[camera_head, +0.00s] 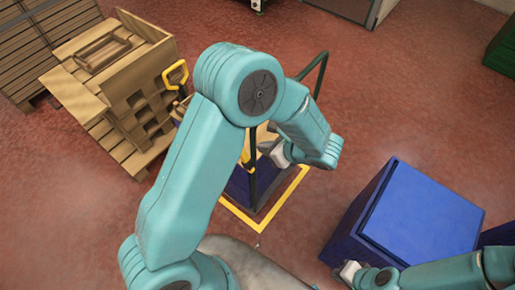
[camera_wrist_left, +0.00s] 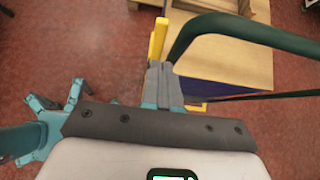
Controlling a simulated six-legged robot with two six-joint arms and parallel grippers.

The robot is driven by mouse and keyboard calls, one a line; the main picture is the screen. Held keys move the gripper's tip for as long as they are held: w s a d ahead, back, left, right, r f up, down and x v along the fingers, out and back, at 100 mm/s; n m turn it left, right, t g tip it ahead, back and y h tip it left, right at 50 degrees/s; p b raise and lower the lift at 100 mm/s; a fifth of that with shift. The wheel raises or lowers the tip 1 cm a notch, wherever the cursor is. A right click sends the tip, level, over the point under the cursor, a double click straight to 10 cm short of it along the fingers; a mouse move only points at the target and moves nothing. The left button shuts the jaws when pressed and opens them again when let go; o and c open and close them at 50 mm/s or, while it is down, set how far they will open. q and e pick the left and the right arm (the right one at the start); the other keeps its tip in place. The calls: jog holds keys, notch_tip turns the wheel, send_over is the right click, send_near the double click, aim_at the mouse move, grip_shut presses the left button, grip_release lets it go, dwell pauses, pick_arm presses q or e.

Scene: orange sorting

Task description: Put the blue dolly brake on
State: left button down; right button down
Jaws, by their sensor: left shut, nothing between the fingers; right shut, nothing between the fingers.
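The blue dolly (camera_head: 239,187) stands mid-picture in the head view, partly hidden behind my left arm. It has a dark green handle frame (camera_head: 322,75), which crosses the left wrist view (camera_wrist_left: 235,25). A yellow lever (camera_head: 246,153) stands upright at the dolly; a yellow upright piece, likely this lever, shows in the left wrist view (camera_wrist_left: 158,38). My left gripper (camera_head: 276,153) is shut and empty beside the dolly. In the wrist view its fingertips (camera_wrist_left: 160,68) overlap the yellow piece's lower end; I cannot tell whether they touch. My right gripper (camera_head: 348,270) is shut and empty at lower right.
A yellow outline (camera_head: 285,197) marks the floor around the dolly. A large blue lidded box (camera_head: 415,215) stands at right, close to my right gripper. Wooden crates and pallets (camera_head: 105,85) with a yellow handle (camera_head: 175,74) stand at left. Red floor is open between.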

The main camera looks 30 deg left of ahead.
pick_arm(q)
jog(key=v, duration=0.4)
jog(key=n+y+b, duration=0.4)
jog(key=n+b, duration=1.1)
jog(key=n, duration=0.3)
send_over(248, 162)
notch_tip(248, 162, down, 11)
jog(key=shift+r, duration=0.1)
